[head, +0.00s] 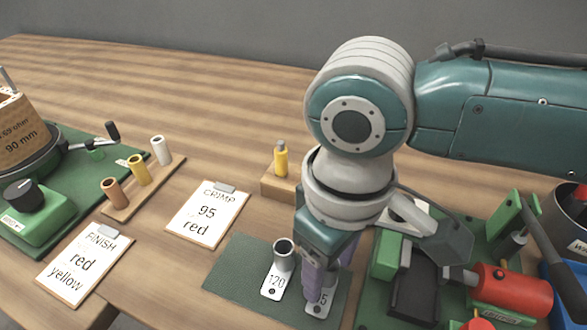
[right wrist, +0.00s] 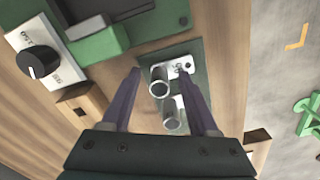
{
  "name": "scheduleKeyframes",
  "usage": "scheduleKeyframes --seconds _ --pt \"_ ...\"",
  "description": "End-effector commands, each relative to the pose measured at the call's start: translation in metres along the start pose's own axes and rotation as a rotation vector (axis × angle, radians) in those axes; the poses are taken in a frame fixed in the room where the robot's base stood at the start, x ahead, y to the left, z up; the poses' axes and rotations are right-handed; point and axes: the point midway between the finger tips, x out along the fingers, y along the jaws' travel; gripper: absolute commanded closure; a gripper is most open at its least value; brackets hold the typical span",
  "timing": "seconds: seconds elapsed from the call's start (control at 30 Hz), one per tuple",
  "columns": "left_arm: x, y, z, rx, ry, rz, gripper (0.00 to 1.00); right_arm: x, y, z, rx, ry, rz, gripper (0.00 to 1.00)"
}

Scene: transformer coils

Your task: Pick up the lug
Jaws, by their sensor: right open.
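Two metal lugs stand on a dark green mat (head: 236,266), each with a flat tongue and an upright round barrel. The lug marked 120 (head: 282,258) is in clear view left of my right gripper (head: 325,284). The other lug (head: 318,307), whose marking shows only a 5, is mostly hidden by the fingers. In the right wrist view my right gripper (right wrist: 161,80) is open, its fingers on either side of one upright barrel (right wrist: 159,82). A second barrel (right wrist: 172,114) stands nearer the palm. Contact cannot be told. My left gripper is not in view.
A card reading CRIMP 95 red (head: 207,215) lies left of the mat. A wooden block with a yellow piece (head: 281,160) is behind. A green fixture and red-bodied tool (head: 512,290) crowd the right. Coloured tubes (head: 138,170) stand on a rack at left.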

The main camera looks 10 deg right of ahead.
Motion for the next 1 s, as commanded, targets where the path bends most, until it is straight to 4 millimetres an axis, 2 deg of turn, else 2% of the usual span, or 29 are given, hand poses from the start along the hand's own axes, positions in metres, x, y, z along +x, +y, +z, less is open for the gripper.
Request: scheduleKeyframes --seconds 0.2,0.73,1.0 --pt "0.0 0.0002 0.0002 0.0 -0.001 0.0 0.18 0.0007 -0.0001 -0.0001 0.0 0.001 0.0 0.4" --pt "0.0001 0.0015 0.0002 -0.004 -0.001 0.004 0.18 0.0004 0.0 -0.0001 0.0 0.001 0.0 0.99" --pt "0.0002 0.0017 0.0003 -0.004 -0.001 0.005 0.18 0.0004 0.0001 -0.0001 0.001 0.001 0.0 1.0"
